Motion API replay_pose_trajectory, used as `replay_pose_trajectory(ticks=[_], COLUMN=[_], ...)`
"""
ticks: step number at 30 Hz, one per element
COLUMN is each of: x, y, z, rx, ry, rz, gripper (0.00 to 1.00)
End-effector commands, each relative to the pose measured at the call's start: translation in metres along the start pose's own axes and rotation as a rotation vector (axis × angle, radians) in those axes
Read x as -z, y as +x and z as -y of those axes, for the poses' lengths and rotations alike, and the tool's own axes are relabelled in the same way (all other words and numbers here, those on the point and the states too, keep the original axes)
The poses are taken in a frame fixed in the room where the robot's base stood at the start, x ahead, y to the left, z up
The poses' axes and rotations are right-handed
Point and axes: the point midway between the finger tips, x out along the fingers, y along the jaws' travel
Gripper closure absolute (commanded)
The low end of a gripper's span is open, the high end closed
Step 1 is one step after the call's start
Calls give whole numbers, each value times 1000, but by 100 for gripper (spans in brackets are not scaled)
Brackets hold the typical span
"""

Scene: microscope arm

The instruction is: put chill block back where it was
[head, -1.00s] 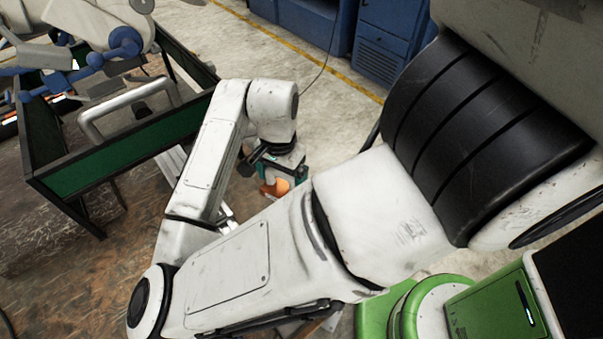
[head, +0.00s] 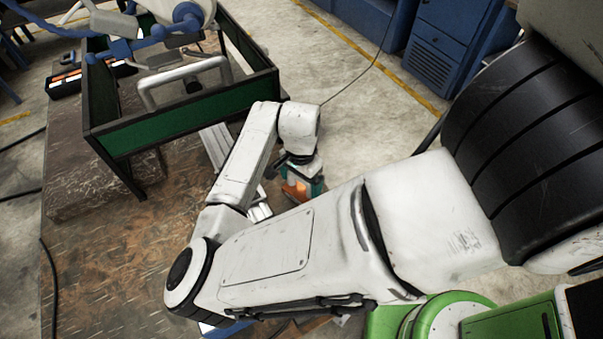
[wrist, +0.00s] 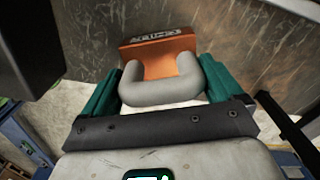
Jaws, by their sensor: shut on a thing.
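The chill block (wrist: 160,57) is orange with pale lettering on a dark label and a thick grey handle (wrist: 160,88). My gripper (wrist: 163,80) has teal fingers on both sides of the handle and is shut on it. In the head view my gripper (head: 303,178) points down near the table's right side, and a small part of the orange block (head: 294,189) shows under it. My arm hides much of the area below. I cannot tell whether the block touches anything beneath.
A worn brown table (head: 120,260) fills the lower left. Silver rails (head: 216,150) lie beside my forearm. Blue cabinets (head: 440,60) stand at the back; bare floor (head: 345,110) lies between.

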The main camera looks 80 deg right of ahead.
Motion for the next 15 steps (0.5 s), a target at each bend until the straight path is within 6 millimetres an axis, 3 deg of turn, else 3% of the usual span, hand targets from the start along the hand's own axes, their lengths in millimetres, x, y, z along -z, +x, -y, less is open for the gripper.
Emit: replay_pose_trajectory(ticks=[11, 12, 15], x=[0, 0, 0], y=[2, 2, 2], z=[1, 0, 0], rx=[2, 1, 1], ry=[0, 0, 0], rz=[-3, -1, -1], gripper=[92, 3, 0])
